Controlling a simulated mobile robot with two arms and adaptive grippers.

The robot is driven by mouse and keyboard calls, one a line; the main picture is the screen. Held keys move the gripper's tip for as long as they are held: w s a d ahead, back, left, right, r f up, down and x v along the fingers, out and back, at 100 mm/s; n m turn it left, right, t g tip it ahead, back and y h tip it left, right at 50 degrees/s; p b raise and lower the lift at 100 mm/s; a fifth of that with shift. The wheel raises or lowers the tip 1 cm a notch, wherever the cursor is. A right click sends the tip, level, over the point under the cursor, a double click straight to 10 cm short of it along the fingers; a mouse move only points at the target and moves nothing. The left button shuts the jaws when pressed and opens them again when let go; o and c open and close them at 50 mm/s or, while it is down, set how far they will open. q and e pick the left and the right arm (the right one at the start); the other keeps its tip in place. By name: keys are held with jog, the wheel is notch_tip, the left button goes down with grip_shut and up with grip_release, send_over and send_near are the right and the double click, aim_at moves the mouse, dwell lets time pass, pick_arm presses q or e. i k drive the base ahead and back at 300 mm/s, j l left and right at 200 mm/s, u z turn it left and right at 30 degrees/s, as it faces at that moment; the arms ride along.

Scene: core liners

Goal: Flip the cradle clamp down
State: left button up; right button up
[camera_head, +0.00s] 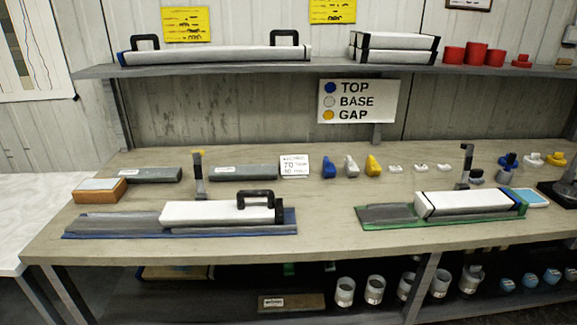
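Two cradles lie on the bench. The left cradle (80,226) has a blue base and holds a white-lidded core liner (200,212) with a black handle on top. An upright grey clamp post with a yellowish top (199,178) stands behind it. The right cradle (370,222) has a green base and holds a white liner (460,202) with blue and black ends. A dark upright clamp (465,168) stands behind it. Both clamps point up. I cannot tell which one the task means. Neither gripper is in view.
Behind the cradles stand grey core pieces (243,172), a small white card (295,166) and blue, white and yellow blocks (351,166). An orange-brown box (100,190) is at the left. A dark object (562,192) is at the right edge. Bench between the cradles is clear.

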aim_at(469, 147)
jog(key=i+l+z, duration=0.35)
jog(key=i, duration=0.15)
jog(key=i+z, duration=0.3)
jog(key=i, duration=0.2)
jog(key=i+l+z, duration=0.1)
jog(key=i+z, duration=0.25)
jog(key=i, duration=0.2)
